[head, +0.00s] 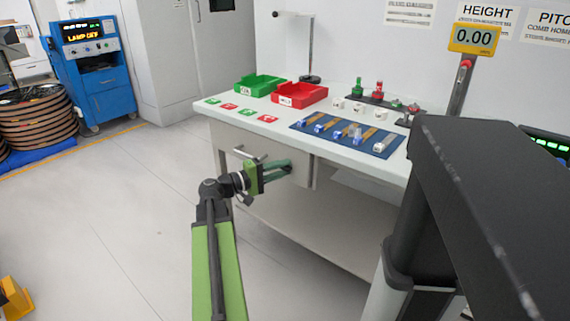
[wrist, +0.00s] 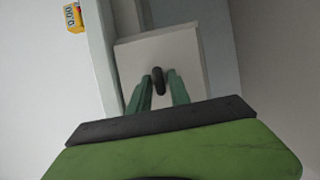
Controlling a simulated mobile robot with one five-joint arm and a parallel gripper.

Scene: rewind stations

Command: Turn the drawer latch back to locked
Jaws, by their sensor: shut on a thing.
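The drawer latch (wrist: 159,76) is a small dark knob on the pale drawer front (wrist: 189,50). In the wrist view it stands upright along the picture between my green fingertips. My gripper (wrist: 160,88) is shut on the latch, one finger on each side. In the head view my gripper (head: 287,168) reaches the right part of the drawer front (head: 303,178), below the table top. There the fingers mostly hide the latch. I cannot tell from these views whether the latch is at its locked mark.
The bench top (head: 225,118) overhangs just above my gripper. It holds a green bin (head: 259,86), a red bin (head: 300,95) and a blue mat (head: 385,152) with tools. A drawer handle (head: 246,154) is left of my fingers.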

